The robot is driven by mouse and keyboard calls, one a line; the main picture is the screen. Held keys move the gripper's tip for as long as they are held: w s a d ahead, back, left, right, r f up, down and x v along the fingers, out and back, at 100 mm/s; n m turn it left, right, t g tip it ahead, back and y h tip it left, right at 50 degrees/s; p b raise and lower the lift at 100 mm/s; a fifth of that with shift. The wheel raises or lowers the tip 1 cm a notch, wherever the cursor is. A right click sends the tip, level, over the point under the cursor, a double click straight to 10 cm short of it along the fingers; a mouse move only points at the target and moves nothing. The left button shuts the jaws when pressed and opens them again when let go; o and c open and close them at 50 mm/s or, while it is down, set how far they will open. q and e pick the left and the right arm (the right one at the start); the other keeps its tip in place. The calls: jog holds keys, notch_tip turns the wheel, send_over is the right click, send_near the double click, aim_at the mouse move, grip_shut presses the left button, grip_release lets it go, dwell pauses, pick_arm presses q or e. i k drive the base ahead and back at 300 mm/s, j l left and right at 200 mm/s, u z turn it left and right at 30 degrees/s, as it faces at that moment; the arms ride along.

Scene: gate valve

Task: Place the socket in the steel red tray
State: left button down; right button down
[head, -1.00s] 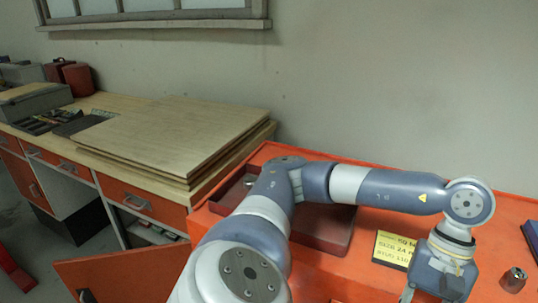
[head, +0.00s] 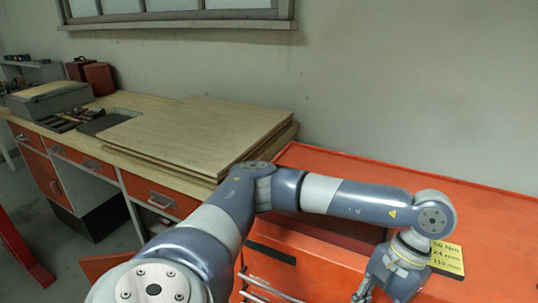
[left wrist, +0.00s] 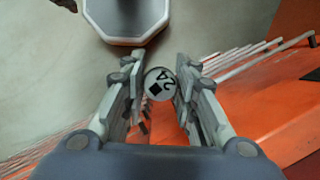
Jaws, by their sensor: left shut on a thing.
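The socket (left wrist: 160,84) is a small round grey piece with "24" on its face, seen end-on in the left wrist view. My left gripper (left wrist: 158,95) is shut on it, with one finger on each side. In the head view my left gripper (head: 372,288) hangs low at the right, by the front of the orange cabinet, its tips near the lower picture edge. The socket cannot be made out there. The red tray is not clearly visible; my arm covers much of the cabinet top where it lay. My right gripper is not in view.
The orange cabinet (head: 320,160) has drawer handles (head: 268,287) on its front; several pale bars also show below the gripper in the wrist view. A yellow label card (head: 446,258) lies beside my wrist. Wooden boards (head: 205,132) are stacked on the workbench at left.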

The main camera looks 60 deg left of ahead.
aim_at(331, 225)
jog(key=l+u, duration=0.1)
jog(key=u, duration=0.3)
jog(key=i+l+u, duration=0.1)
jog(key=u, duration=0.3)
jog(key=l+u, duration=0.1)
jog(key=u, duration=0.3)
jog(key=l+u, duration=0.1)
jog(key=u, duration=0.3)
